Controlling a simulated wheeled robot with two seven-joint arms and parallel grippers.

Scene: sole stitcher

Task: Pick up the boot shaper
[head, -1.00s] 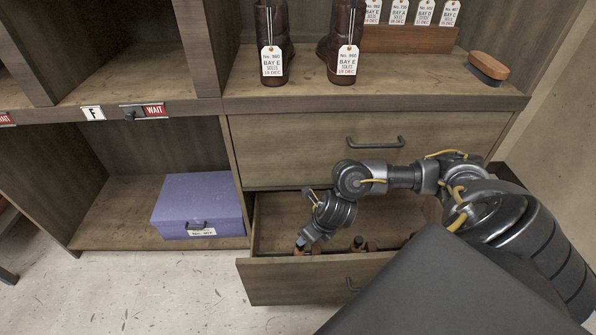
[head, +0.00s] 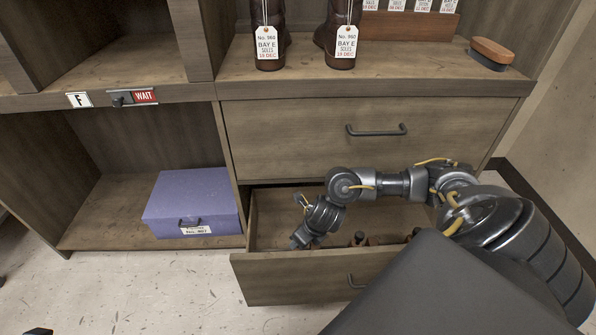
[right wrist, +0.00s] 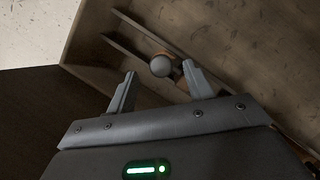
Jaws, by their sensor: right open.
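The boot shaper (right wrist: 161,66) shows in the right wrist view as a round grey knob with brown wood behind it, inside the open drawer. My right gripper (right wrist: 159,71) is open, with one finger on each side of the knob in that picture. I cannot tell whether they touch it. In the head view my right gripper (head: 300,241) reaches down into the left part of the drawer and hides what lies under it. Another brown shaper with a dark knob (head: 359,238) stands to its right. A small dark tip at the bottom left edge may be my left gripper (head: 38,332).
The lower drawer (head: 300,281) is pulled out; its front and side walls stand around my gripper. The upper drawer (head: 375,131) is shut above it. A purple box (head: 190,197) sits on the left shelf. Tagged boots (head: 343,45) and a brush (head: 491,53) stand on top.

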